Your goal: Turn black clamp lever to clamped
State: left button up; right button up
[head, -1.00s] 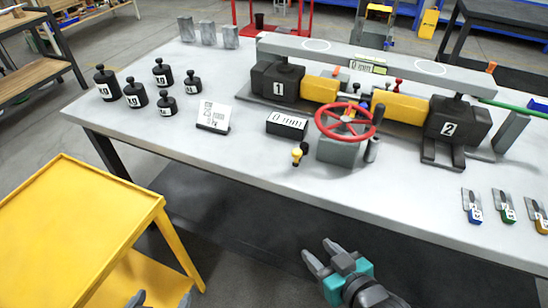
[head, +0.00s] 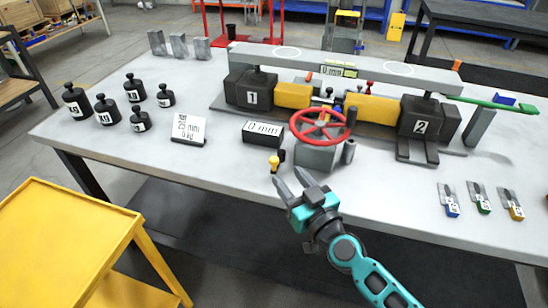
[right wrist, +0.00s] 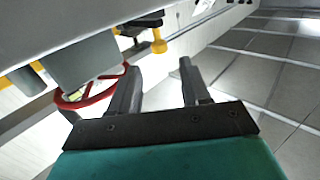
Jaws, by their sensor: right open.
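My right gripper (head: 290,181) is open and empty, at the front edge of the table below the red handwheel. Its two fingers also show in the right wrist view (right wrist: 160,70). A small yellow-knobbed part with a black body (head: 281,156) stands just beyond the fingertips, apart from them. It also shows in the right wrist view (right wrist: 152,38). A small black-knobbed lever (head: 329,92) stands between the two jacks, beside red and blue ones. I cannot tell for certain which black part is the clamp lever, or its setting. My left gripper is out of view.
The red handwheel (head: 322,126) sits on a grey block, with jack 1 (head: 250,92) and jack 2 (head: 423,122) behind under a long beam (head: 340,65). Black weights, a sign (head: 189,129) and a 0 mm display (head: 263,133) stand left. Feeler tags lie right.

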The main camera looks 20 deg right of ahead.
aim_at(276, 162)
jog(key=w, duration=0.2)
jog(key=w+a, duration=0.1)
jog(key=w, duration=0.5)
jog(key=shift+a, duration=0.25)
jog(key=shift+c, duration=0.5)
grip_shut()
